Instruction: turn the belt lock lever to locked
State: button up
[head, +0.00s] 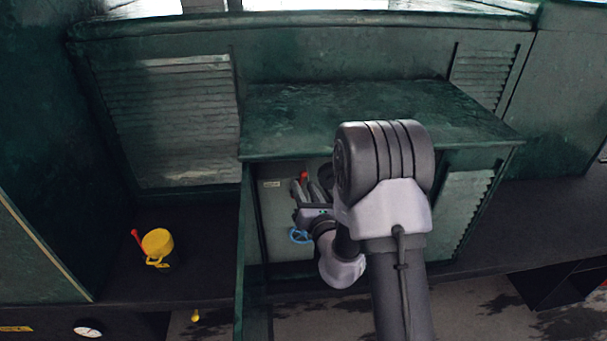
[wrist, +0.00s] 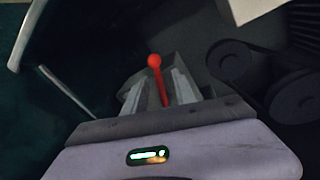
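The belt lock lever (wrist: 157,72) is a thin red rod with a round red ball on its end. In the wrist view it stands upright between the two fingers of my gripper (wrist: 160,92), with the ball beyond the fingertips. The fingers look apart, with gaps beside the rod. In the head view my gripper (head: 311,190) reaches into the open cabinet under the green top, and a red bit of the lever (head: 304,176) shows at the fingertips. The lever's base is hidden by my gripper. Any locked mark cannot be made out.
Dark belt pulleys (wrist: 232,60) stand right of the fingers in the wrist view. An open cabinet door (head: 248,250) stands left of my gripper.

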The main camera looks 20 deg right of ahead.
jog(key=shift+w+a+f, duration=0.1)
jog(key=shift+w, duration=0.6)
jog(key=shift+s, duration=0.3)
jog(key=shift+w, duration=0.1)
grip_shut()
dwell(0.6)
